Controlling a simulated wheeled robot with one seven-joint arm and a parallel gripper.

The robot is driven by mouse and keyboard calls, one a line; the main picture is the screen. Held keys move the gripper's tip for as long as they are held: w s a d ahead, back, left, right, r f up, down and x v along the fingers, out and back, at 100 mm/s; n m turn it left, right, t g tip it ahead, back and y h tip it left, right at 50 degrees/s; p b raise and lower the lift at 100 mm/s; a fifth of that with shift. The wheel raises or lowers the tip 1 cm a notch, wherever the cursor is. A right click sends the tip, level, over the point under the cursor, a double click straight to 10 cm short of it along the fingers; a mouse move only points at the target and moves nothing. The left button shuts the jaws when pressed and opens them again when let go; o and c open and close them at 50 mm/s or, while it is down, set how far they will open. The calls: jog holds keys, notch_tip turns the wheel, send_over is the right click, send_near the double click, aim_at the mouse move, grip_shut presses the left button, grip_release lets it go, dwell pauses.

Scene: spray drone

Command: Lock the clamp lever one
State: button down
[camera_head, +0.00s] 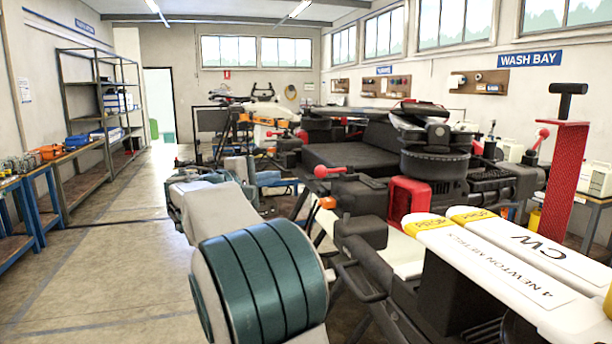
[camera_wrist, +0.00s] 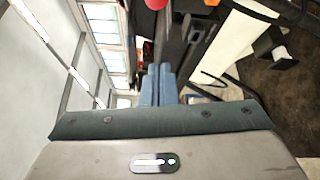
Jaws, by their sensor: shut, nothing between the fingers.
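A clamp lever with a red ball knob (camera_head: 322,172) lies low at the drone's near left arm joint, its dark handle running right. Other red-knobbed levers show at the far left joint (camera_head: 302,135) and upright at the right (camera_head: 543,133). I cannot tell by label which is lever one. In the wrist view a red knob (camera_wrist: 153,4) is cut by the top edge, beyond my gripper (camera_wrist: 160,68). Its blue-grey fingers are together and empty, apart from the knob. In the head view my gripper (camera_head: 240,166) is left of the near lever.
The black drone body (camera_head: 345,157) fills the centre. Shelves (camera_head: 95,100) and benches line the left wall. The floor (camera_head: 100,260) at left is clear.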

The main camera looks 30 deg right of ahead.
aim_at(331, 171)
jog(key=s+d+p, duration=0.1)
jog(key=d+p, duration=0.2)
jog(key=d, duration=0.6)
jog(key=shift+s+d+p, duration=0.15)
jog(key=shift+d+p, duration=0.05)
jog(key=shift+p, duration=0.2)
dwell(0.4)
